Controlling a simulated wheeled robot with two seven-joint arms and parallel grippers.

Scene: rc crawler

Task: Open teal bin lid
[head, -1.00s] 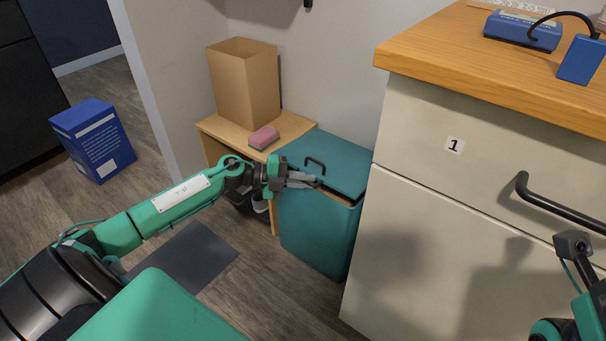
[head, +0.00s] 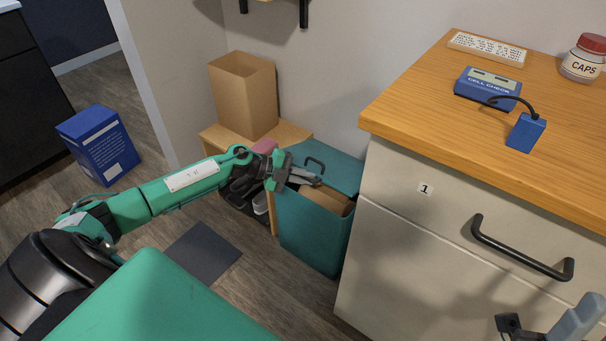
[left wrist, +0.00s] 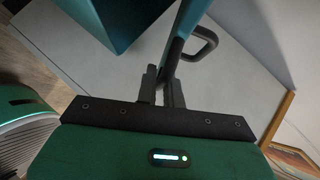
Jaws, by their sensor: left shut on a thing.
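The teal bin (head: 308,235) stands on the floor between a low wooden stand and the white drawer cabinet. Its teal lid (head: 342,174) is tilted partly up, and a gap at the front shows something light brown inside. My left gripper (head: 308,177) is at the lid's front edge.
The cabinet (head: 400,240) stands close to the bin's right. Its wooden top holds a blue tester (head: 487,84) and a jar (head: 584,60). A cardboard box (head: 243,95) and a pink sponge (head: 264,146) are on the stand (head: 292,134). A blue box (head: 98,145) stands on the floor.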

